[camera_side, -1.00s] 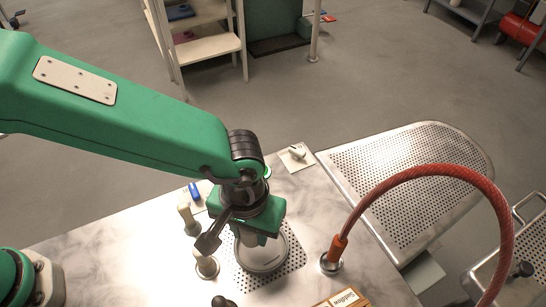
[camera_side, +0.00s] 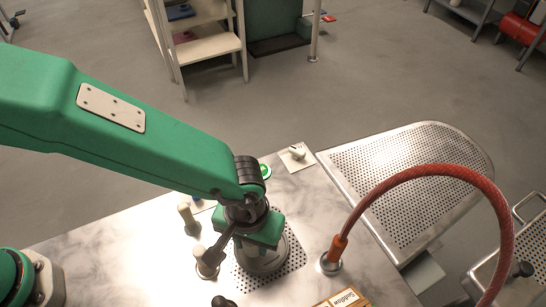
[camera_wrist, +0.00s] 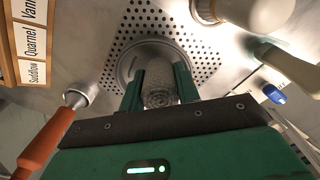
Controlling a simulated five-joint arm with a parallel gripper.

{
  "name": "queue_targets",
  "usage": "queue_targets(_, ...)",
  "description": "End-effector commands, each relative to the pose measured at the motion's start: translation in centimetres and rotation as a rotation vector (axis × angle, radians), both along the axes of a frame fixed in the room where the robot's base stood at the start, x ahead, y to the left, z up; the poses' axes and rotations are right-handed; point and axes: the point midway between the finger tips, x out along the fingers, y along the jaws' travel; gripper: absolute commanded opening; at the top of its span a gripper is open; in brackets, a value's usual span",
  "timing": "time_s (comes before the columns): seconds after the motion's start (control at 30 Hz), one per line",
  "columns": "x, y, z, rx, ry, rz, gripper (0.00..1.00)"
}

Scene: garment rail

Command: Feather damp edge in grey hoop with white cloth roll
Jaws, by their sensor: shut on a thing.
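My gripper (camera_wrist: 159,88) is shut on the white cloth roll (camera_wrist: 160,97), a pale cylinder with a textured end between the green fingers. The grey hoop (camera_wrist: 128,69) lies on a perforated plate just beyond the fingertips, and the roll's tip is over it. In the side view my gripper (camera_side: 260,255) is low over the hoop (camera_side: 288,255) and covers most of it. The roll is hidden there. I cannot tell whether the roll touches the surface inside the hoop, and no damp edge is clear.
The perforated plate (camera_side: 296,261) is set in a marble top. A red hose (camera_side: 420,172) arches up on the right. Pale-topped posts (camera_side: 186,214) stand close left of my gripper. A labelled wooden box (camera_side: 342,300) is at the front. A blue item (camera_wrist: 273,94) lies near the posts.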

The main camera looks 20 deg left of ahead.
Motion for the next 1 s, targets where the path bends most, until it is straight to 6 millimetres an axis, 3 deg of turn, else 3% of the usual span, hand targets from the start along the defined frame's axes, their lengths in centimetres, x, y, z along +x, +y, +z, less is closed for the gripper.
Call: queue_targets(1.0,0.00,0.00,-0.98,0.000,0.000,0.000,0.11)
